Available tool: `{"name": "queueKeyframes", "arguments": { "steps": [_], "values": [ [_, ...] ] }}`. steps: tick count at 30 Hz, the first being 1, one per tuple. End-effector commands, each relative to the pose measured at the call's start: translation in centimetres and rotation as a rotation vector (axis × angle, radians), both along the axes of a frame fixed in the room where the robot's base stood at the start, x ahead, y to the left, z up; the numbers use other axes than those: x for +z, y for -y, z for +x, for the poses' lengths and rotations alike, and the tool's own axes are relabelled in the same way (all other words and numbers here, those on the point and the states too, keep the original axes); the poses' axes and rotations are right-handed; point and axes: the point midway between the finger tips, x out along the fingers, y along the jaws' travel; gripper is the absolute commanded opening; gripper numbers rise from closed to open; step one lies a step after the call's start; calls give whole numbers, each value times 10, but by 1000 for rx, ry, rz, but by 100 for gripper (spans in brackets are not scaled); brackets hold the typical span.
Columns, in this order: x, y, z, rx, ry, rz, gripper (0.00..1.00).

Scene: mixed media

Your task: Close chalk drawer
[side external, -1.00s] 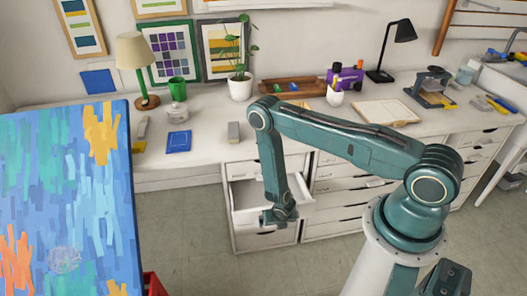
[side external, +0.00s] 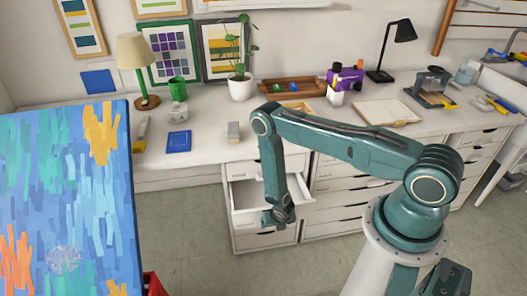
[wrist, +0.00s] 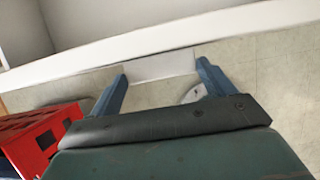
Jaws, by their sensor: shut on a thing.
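The chalk drawer (side external: 245,196) is pulled out of the white cabinet below the desk, and its pale inside shows in the side view. In the wrist view its white front edge (wrist: 150,42) runs across the picture. My gripper (side external: 279,217) is at the drawer's front in the side view. In the wrist view my gripper (wrist: 162,76) has its two blue fingers apart, one at each end of a pale grey handle (wrist: 162,65) on the drawer front. It is shut on this handle. The fingertip contact is too small to see in the side view.
Other shut drawers (side external: 345,198) stand to the right, and one (side external: 262,240) is below. A blue painted canvas (side external: 65,200) fills the left. A red crate (wrist: 40,135) lies low at the left of the wrist view. The floor (side external: 190,225) before the cabinet is clear.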

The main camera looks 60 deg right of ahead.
Motion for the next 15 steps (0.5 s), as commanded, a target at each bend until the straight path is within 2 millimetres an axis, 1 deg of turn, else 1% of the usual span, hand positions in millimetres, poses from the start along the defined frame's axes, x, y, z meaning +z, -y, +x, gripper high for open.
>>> {"name": "queueKeyframes", "arguments": {
  "steps": [4,7,15],
  "values": [
    [0,4,4,-2,2,-1,41],
    [0,11,12,-5,3,-1,41],
    [0,47,47,-6,5,-3,41]
  ]
}}
